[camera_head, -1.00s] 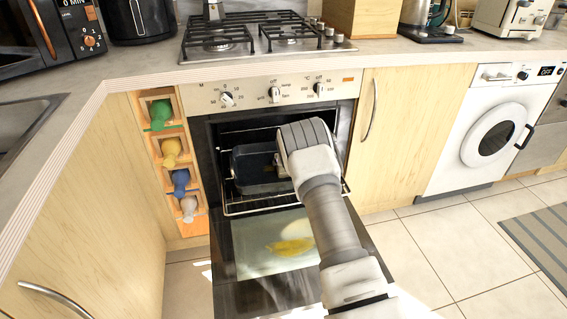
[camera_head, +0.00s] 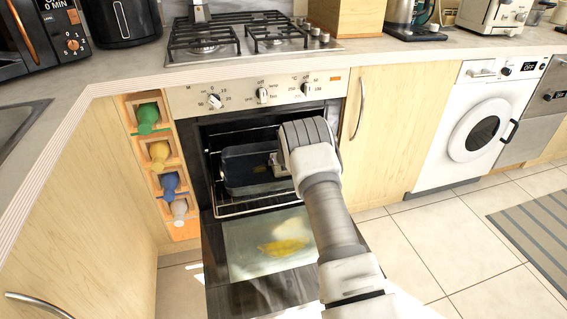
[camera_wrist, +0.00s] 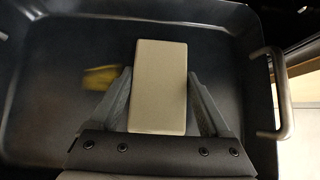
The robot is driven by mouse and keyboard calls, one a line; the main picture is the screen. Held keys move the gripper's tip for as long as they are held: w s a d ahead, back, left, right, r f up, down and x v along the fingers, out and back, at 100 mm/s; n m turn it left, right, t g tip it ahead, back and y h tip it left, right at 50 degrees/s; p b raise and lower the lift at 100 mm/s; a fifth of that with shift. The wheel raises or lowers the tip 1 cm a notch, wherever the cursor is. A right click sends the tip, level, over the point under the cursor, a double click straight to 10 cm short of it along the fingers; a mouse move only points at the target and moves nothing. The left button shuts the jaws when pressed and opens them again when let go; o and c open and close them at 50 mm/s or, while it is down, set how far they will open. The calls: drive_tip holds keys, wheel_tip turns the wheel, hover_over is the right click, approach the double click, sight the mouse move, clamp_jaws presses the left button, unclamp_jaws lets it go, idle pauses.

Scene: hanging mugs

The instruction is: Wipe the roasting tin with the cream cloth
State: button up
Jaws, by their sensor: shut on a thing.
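The roasting tin (camera_head: 240,168) is dark and sits on a rack inside the open oven. In the wrist view the tin (camera_wrist: 60,60) fills most of the picture, with a metal handle at its right. A blurred yellow stain (camera_wrist: 101,77) lies on its floor, left of my fingers. My gripper (camera_wrist: 159,78) is shut on the cream cloth (camera_wrist: 158,100), which looks like a flat beige block between the fingers. It is over the tin's floor; I cannot tell whether the cloth touches it. In the head view my gripper (camera_head: 279,165) reaches into the oven, and the cloth is hidden.
The oven door (camera_head: 262,290) is folded down under my arm, with a yellow patch on its glass. The oven rack (camera_head: 240,209) surrounds the tin. A bottle rack (camera_head: 160,165) stands left of the oven and a cupboard door (camera_head: 390,130) right.

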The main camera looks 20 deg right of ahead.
drive_tip(key=shift+a+f, duration=0.15)
drive_tip(key=shift+a, duration=1.05)
drive_tip(key=shift+a, duration=0.1)
drive_tip(key=shift+a, duration=1.75)
drive_tip(key=shift+w, duration=0.1)
drive_tip(key=shift+w+a, duration=0.1)
drive_tip(key=shift+a, duration=1.65)
drive_tip(key=shift+a, duration=1.75)
